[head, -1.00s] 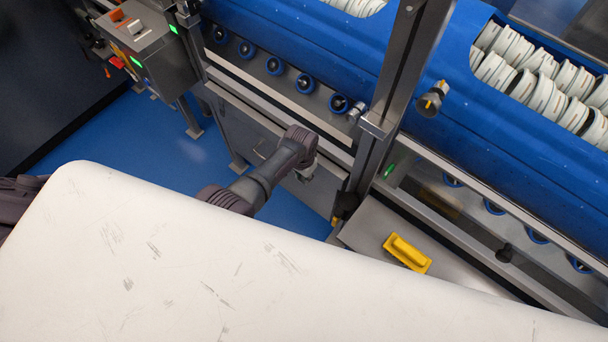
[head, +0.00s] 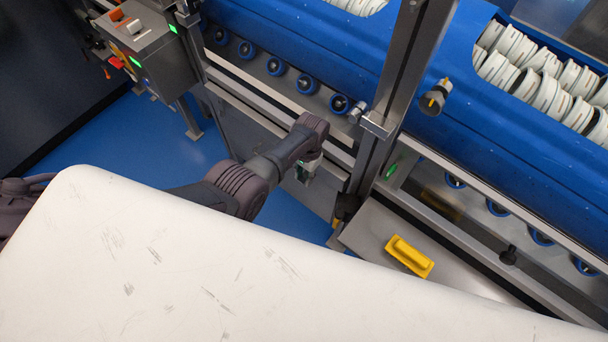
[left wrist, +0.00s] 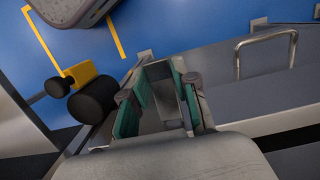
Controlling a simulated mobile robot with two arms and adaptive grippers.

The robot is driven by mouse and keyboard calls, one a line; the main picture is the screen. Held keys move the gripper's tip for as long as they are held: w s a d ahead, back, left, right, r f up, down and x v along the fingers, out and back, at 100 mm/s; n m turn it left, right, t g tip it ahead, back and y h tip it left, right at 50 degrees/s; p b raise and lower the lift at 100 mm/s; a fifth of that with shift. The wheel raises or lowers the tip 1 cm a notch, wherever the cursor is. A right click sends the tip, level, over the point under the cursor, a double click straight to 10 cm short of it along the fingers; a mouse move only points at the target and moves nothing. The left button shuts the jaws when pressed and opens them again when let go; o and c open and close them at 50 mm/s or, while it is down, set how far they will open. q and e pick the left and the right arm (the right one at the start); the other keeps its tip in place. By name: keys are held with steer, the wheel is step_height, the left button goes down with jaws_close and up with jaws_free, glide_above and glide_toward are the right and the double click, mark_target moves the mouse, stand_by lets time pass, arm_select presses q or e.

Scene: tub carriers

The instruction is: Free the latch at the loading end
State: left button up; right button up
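My left gripper (head: 308,170) hangs beside the steel post (head: 392,85), in front of the machine's lower panel. In the left wrist view its two green-padded fingers (left wrist: 162,100) are apart, with nothing seen between them. A black knob with a yellow part (head: 345,207) sits low on the post, just right of the gripper. What looks like the same knob (left wrist: 92,100) is left of the fingers in the left wrist view, apart from them. Another black and yellow knob (head: 434,99) is higher, right of the post. I cannot tell which knob is the latch. My right gripper is not in view.
A yellow handle (head: 408,256) lies on a grey plate at right. A control box (head: 150,50) stands at upper left. A metal bar handle (left wrist: 265,42) shows in the left wrist view.

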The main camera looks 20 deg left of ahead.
arm_select(q)
steer(key=o, duration=0.3)
steer(key=r, duration=0.4)
steer(key=w+r, duration=0.1)
steer(key=r, duration=0.6)
steer(key=shift+w+d+r, duration=0.3)
steer(key=shift+w+r, duration=0.1)
stand_by(0.4)
